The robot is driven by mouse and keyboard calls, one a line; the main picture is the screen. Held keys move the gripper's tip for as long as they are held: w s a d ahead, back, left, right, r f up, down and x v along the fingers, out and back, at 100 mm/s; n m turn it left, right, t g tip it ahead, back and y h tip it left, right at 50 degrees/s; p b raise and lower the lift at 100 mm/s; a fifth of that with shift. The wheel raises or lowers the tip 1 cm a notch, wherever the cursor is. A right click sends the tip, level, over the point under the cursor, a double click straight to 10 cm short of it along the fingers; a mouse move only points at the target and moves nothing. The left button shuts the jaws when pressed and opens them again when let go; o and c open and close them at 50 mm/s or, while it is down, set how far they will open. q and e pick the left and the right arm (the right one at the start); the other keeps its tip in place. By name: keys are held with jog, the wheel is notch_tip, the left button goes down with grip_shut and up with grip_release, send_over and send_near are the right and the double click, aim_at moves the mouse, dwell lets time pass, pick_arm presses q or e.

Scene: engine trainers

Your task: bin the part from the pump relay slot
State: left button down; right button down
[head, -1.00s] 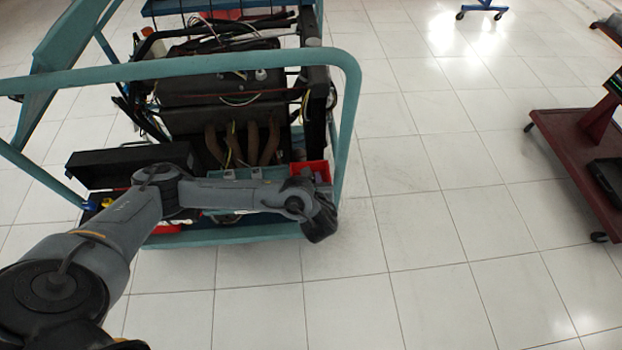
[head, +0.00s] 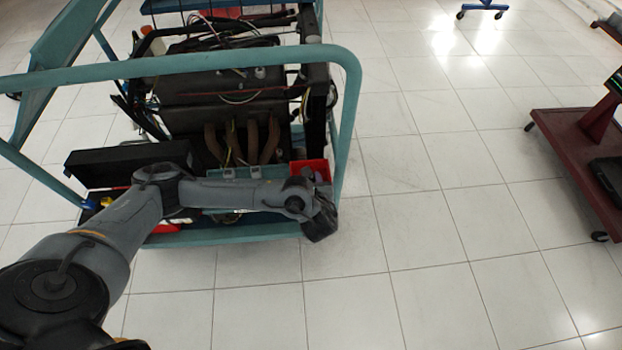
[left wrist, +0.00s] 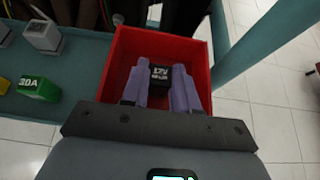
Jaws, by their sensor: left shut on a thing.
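A black relay block (left wrist: 160,77) with white "12V" lettering is between the purple fingers of my left gripper (left wrist: 160,69) in the left wrist view. The gripper is shut on it. Fingers and relay are over the open red bin (left wrist: 118,62), within its outline. I cannot tell how far above the bin floor the relay is. In the head view the red bin (head: 308,165) stands at the right end of the trolley, partly hidden behind my left wrist. The pump relay slot cannot be made out. My right gripper is not in view.
A green "30A" fuse (left wrist: 38,85) and a grey relay-like block (left wrist: 43,36) are on the teal surface left of the bin. The teal trolley rail (head: 348,120) rises right of the bin. An engine (head: 225,90) stands behind. A maroon stand (head: 575,150) is far right.

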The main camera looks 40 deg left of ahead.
pick_arm(q)
jog(key=shift+f, duration=0.2)
jog(key=c, duration=0.8)
grip_release()
jog(key=shift+r, duration=0.2)
notch_tip(320, 180, up, 7)
jog(key=p, duration=0.7)
jog(key=shift+f, duration=0.1)
jog(key=shift+d, duration=0.1)
